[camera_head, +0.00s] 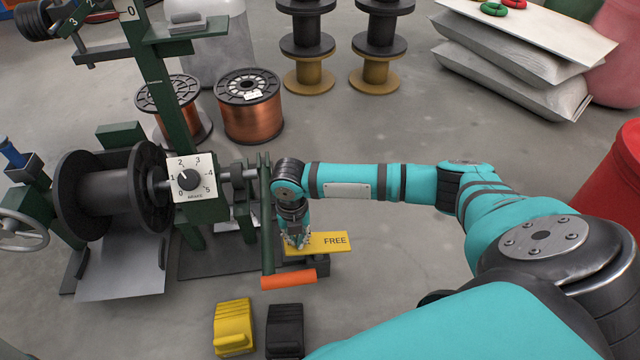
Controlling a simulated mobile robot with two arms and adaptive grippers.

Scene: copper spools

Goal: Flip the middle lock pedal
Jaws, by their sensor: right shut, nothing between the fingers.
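A yellow plate marked FREE (333,242) sticks out to the right at the lower right of the green winding machine. My right gripper (297,241) points down at the left end of this plate, shut and empty. Whether its fingertips touch the plate is too small to tell. An orange bar (288,279) on a dark mount lies just below the plate. On the floor below stand a yellow pedal (234,327) and a black pedal (285,331), side by side. No pedal is labelled as the middle lock. My left gripper is out of view.
The green machine carries a black spool (108,194) and a white brake dial (190,180). Copper spools (250,106) and stacked black spools (308,45) stand behind. Sacks (505,65) and a red drum (615,180) are at right. Floor beyond my right arm is clear.

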